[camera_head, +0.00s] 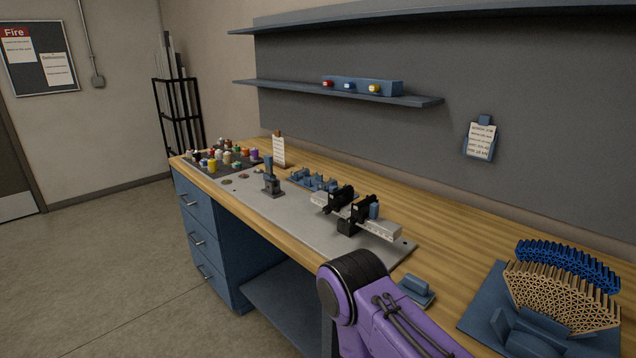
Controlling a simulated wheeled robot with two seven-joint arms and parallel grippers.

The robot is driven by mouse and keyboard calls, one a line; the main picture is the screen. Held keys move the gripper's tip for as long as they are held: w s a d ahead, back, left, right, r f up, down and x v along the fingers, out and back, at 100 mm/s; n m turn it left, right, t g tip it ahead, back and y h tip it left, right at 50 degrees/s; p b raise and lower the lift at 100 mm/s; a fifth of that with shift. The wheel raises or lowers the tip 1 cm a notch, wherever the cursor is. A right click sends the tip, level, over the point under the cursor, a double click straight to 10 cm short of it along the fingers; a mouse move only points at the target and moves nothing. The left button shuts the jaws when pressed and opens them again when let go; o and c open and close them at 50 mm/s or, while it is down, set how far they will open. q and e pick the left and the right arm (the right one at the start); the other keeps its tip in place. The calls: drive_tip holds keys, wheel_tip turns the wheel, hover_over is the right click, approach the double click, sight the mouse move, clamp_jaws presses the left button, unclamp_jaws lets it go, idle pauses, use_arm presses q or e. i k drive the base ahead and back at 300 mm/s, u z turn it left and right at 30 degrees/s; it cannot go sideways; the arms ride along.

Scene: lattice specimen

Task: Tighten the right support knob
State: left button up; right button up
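A small rig stands on the grey plate (290,222) on the bench, with a light rail (384,231) and two black supports. The left support (340,197) is farther back. The right support (355,219) is nearer, with a blue cylindrical part (374,211) at its right side that may be its knob. How tight it is cannot be seen. A purple link of my arm rises from the bottom edge in front of the rig. Neither of my grippers shows.
A tan lattice (565,295) and a blue lattice (570,262) stand on a blue base at right. A small blue block (416,287) lies near the front edge. Several coloured jars (212,164) and a grey-blue stand (271,184) are at left. A shelf (415,100) hangs above.

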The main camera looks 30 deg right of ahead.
sight(351, 221)
drive_tip(key=u, duration=0.6)
drive_tip(key=i, duration=1.6)
drive_tip(key=z, duration=2.45)
